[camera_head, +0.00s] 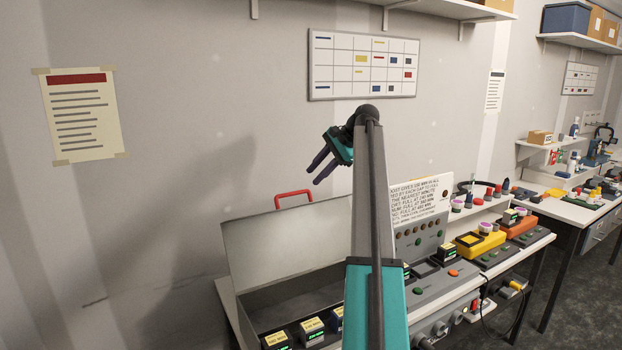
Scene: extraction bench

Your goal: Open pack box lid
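The pack box (250,314) is a grey box on the bench at the lower middle. Its lid (285,241) stands raised at the back, and its red handle (294,196) is at the top edge. Several small dark packs (311,327) with yellow labels are inside the box. My gripper (313,177) is up in the air, above and a little right of the red handle and apart from it. Its two dark fingers are spread with nothing between them. My arm hides the right part of the box and lid.
Right of the box are a grey panel with buttons (419,240), a printed sign (421,198) and a yellow device (479,244) on the bench. A chart (362,65) hangs on the wall behind my gripper. The space left of the box is clear.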

